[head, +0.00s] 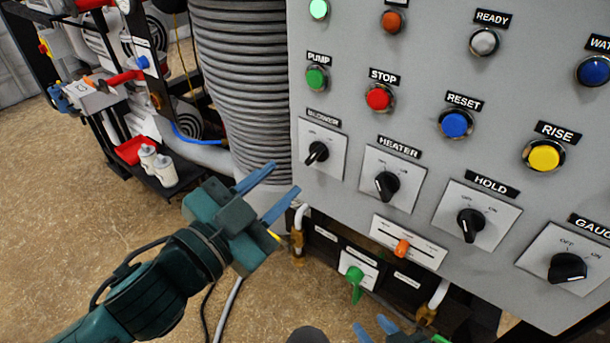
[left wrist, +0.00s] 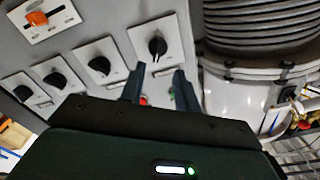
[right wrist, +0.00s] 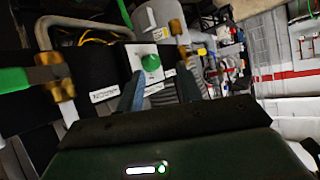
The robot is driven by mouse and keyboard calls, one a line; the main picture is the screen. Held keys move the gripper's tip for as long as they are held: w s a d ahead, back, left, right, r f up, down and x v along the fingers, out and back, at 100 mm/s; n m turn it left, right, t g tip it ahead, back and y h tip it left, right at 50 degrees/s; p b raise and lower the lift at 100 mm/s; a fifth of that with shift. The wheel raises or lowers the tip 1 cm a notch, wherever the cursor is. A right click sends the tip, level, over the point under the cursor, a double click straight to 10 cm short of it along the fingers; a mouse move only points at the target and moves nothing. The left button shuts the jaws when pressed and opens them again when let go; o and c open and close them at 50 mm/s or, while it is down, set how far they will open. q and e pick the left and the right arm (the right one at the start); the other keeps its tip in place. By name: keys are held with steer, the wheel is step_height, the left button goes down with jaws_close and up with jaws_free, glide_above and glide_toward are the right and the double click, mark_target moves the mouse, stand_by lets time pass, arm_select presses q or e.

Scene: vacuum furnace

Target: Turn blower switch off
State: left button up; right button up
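The blower switch (head: 317,152) is a black rotary knob on a white plate, at the left edge of the grey panel. In the head view its bar slants from upper right to lower left; its small plate markings are too blurred to read. It also shows in the left wrist view (left wrist: 157,46), just beyond the fingertips. My left gripper (head: 283,181) is open and empty, below and left of the knob, apart from it. My right gripper (head: 374,328) is low at the bottom edge of the head view; the right wrist view shows its fingers apart and empty.
The heater (head: 387,185), hold (head: 470,223) and gauge (head: 567,268) knobs are right of the blower. Push buttons, such as the red stop button (head: 378,97), are above. A ribbed grey column (head: 240,80) stands left of the panel. A green handle (head: 355,278) is below.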

mark_target(312, 158)
arm_select(q)
steer(key=b+x, duration=0.4)
steer(key=x, duration=0.2)
steer(key=shift+d, duration=0.2)
steer(key=shift+w+d, duration=0.2)
steer(key=shift+w, duration=0.05)
arm_select(e)
step_height(312, 158, down, 3)
steer(key=shift+d+m+t, duration=0.1)
steer(key=shift+m+t, duration=0.2)
steer(key=shift+m, duration=0.3)
steer(key=shift+f, duration=0.1)
arm_select(q)
steer(key=shift+c, duration=0.7)
jaws_close()
arm_select(e)
steer(key=shift+w, duration=0.1)
